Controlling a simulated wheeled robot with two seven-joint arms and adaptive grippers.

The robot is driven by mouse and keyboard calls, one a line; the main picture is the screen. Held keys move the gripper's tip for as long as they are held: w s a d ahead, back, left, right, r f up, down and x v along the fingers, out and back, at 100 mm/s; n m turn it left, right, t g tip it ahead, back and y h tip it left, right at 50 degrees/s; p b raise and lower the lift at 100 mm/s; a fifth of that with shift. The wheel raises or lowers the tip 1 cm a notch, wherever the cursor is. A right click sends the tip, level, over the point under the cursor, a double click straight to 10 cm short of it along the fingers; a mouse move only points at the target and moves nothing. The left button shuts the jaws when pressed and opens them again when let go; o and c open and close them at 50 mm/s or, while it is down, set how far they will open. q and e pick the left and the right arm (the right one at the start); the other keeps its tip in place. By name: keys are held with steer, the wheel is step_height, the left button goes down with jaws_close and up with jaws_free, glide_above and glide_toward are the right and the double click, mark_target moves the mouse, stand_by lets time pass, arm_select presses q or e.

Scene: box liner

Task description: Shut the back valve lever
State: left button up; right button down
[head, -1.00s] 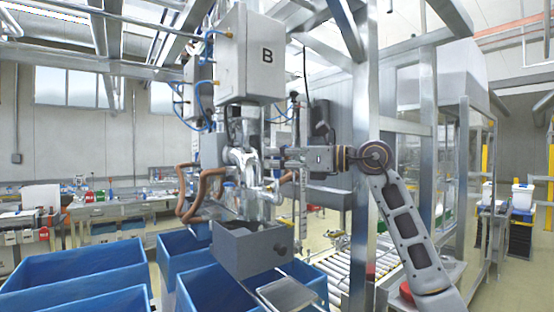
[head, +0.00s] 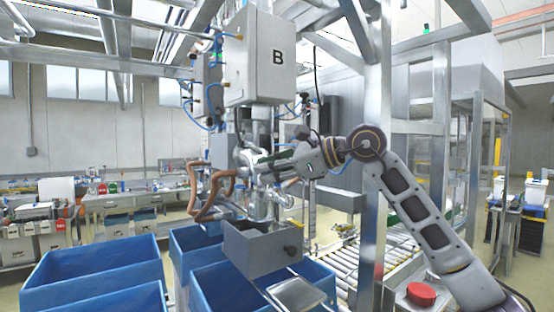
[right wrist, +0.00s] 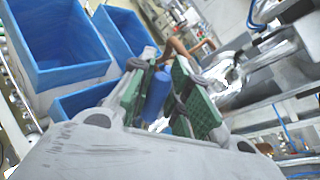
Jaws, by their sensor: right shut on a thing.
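My right gripper (head: 272,168) reaches in from the right at the metal valve piping (head: 250,160) under the box marked B. In the right wrist view, its green-padded fingers (right wrist: 157,98) are shut on a blue valve lever handle (right wrist: 156,96). My left gripper is not in view.
The box marked B (head: 262,58) hangs above the piping. Brown hoses (head: 212,192) curve at its left. A grey tray (head: 262,248) sits below, over blue bins (head: 95,268). A metal post (head: 374,200) stands close by my right arm.

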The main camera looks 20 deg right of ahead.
steer(key=s+a+f+n+h+b, duration=0.1)
steer(key=a+f+n+h, duration=0.1)
steer(key=f+n+h, duration=0.1)
steer(key=a+f+n+t+h+b, duration=0.1)
steer(key=a+f+n+h+b, duration=0.1)
steer(key=f+n+h, duration=0.2)
steer(key=shift+s+a+f+h, duration=0.3)
steer(key=shift+s+a+f, duration=0.05)
steer(key=shift+f, duration=0.85)
steer(key=c, duration=1.3)
jaws_free()
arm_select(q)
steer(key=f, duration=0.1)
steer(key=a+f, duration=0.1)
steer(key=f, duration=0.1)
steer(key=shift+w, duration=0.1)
arm_select(e)
steer(key=v, duration=1.2)
steer(key=shift+f, duration=0.1)
